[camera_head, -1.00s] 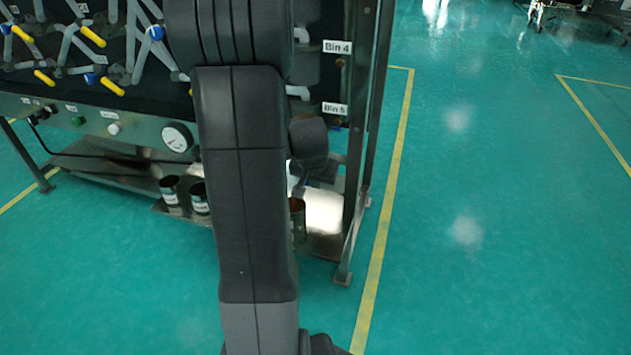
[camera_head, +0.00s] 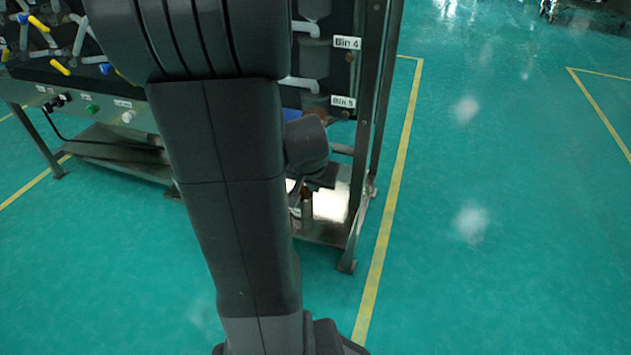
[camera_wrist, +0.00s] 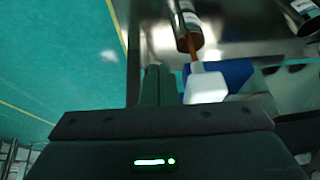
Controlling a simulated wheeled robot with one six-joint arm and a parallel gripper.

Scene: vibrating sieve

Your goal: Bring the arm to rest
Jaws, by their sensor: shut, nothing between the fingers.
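My dark arm covers the middle of the head view, in front of the sieve machine.
The machine's frame (camera_head: 369,120) carries Bin 4 (camera_head: 347,43) and Bin 5 (camera_head: 343,101) labels. A metal lower shelf (camera_head: 331,205) is below. Another cup (camera_wrist: 301,14) stands at the wrist view's upper right. The green floor (camera_head: 480,270) right of the yellow line (camera_head: 392,205) is clear.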

